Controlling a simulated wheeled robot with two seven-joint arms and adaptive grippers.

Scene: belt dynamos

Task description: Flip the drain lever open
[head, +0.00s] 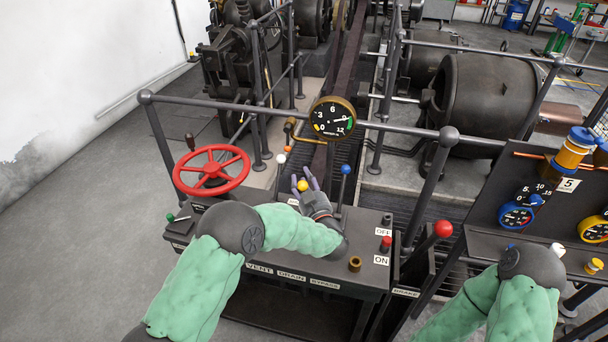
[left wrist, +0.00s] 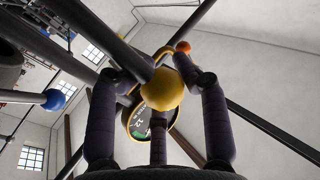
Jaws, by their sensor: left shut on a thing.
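The drain lever has a yellow ball knob (head: 302,186) and stands on the dark console behind the DRAIN label (head: 291,277). My left gripper (head: 305,183) reaches over the console from the front, its fingers around the yellow knob. The lever's shaft is mostly hidden in the head view by my gripper. My right arm shows at the lower right, but its gripper is out of view.
A white-knobbed lever (head: 281,159) stands left of the yellow one, a blue-knobbed lever (head: 346,170) right of it. A red handwheel (head: 212,170), a round gauge (head: 333,118) and a rail are close by. A red-knobbed brake lever (head: 443,229) stands to the right.

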